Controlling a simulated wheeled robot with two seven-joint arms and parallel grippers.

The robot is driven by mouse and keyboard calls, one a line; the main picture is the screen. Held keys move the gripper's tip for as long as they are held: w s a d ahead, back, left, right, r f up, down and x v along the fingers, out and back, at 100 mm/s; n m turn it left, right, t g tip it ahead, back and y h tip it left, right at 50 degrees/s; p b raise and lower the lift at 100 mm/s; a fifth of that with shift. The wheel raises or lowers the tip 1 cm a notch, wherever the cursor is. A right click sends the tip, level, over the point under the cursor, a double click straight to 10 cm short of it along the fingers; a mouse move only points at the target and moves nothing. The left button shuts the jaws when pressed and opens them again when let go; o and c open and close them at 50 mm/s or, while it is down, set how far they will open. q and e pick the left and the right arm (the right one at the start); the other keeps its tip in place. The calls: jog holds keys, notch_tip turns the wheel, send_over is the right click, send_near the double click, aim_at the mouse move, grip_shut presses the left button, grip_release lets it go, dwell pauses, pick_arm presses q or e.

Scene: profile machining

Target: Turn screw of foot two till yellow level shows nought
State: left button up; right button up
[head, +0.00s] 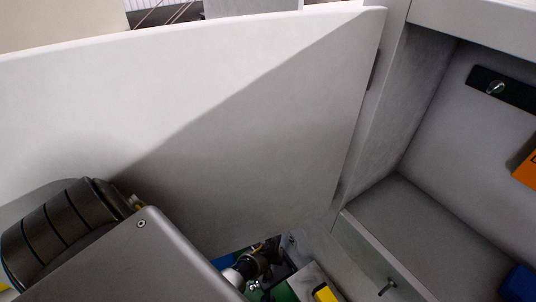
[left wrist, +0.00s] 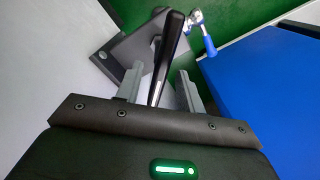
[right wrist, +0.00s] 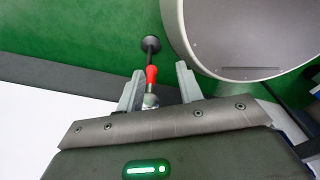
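A thin upright part with a red sleeve (right wrist: 151,76) and a black round end (right wrist: 151,44) stands against green floor in the right wrist view. I cannot tell whether it is foot two. My right gripper (right wrist: 158,78) is open, its fingers either side of the red sleeve with gaps. My left gripper (left wrist: 160,80) is open, with a black bar handle (left wrist: 167,50) between its fingers. A small yellow block (head: 325,293) shows at the bottom of the head view; no reading is legible and I cannot tell if it is the level. Neither gripper is clear in the head view.
A large white panel (head: 230,110) fills much of the head view. A grey compartment (head: 420,215) opens at right, with an orange object (head: 526,170) at the edge. A blue block (left wrist: 265,85) lies beside the left gripper. A round grey body (right wrist: 245,35) is near the right fingers.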

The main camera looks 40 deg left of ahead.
pick_arm(q)
notch_tip(320, 180, up, 10)
jog(key=p, duration=0.1)
jog(key=shift+d+r, duration=0.15)
jog(key=shift+s, duration=0.1)
dwell(0.5)
